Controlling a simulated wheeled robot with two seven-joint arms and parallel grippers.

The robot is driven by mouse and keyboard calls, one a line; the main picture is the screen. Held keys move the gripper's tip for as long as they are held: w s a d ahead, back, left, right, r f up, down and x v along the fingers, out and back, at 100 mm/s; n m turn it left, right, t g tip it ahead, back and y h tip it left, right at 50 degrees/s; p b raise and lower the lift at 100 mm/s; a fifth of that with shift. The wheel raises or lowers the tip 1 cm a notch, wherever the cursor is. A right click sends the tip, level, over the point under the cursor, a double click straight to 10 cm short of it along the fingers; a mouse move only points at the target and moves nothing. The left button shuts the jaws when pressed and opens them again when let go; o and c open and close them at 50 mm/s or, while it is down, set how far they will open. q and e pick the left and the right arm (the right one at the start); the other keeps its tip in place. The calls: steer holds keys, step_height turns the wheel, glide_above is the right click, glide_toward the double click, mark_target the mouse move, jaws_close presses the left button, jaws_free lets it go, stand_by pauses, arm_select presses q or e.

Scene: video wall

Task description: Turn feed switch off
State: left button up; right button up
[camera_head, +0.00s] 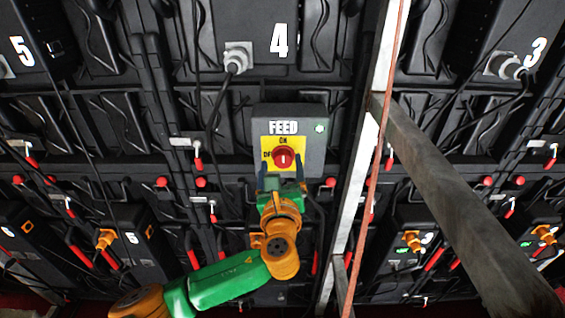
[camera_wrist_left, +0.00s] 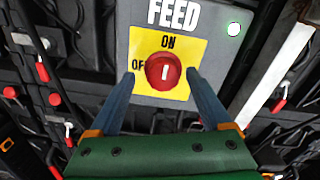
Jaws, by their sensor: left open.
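The feed switch is a round red knob (camera_head: 283,158) on a yellow plate of a grey box (camera_head: 315,150) marked FEED. Its white mark stands upright, toward the word ON. A light (camera_head: 320,127) on the box glows pale green-white. My left gripper (camera_head: 282,160) is open in front of the box, one finger on each side of the knob. In the left wrist view the knob (camera_wrist_left: 163,71) shows between the blue fingertips (camera_wrist_left: 160,75), with a gap on both sides. The left finger partly covers the word OFF. My right gripper is not in view.
A pale upright post (camera_head: 362,170) and a thick slanted beam (camera_head: 450,190) stand right of the box. Black panels with cables, red handles and orange connectors (camera_head: 106,238) fill the wall. A grey plug (camera_head: 237,58) hangs above left of the box.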

arm_select(q)
steer(key=shift+w, duration=0.25)
steer(key=shift+s+d+r, duration=0.1)
steer(key=shift+s+d, duration=0.05)
steer(key=shift+d, duration=0.1)
steer(key=shift+c, duration=0.3)
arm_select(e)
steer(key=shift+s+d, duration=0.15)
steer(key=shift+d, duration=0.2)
arm_select(q)
steer(key=shift+a, duration=0.1)
jaws_close()
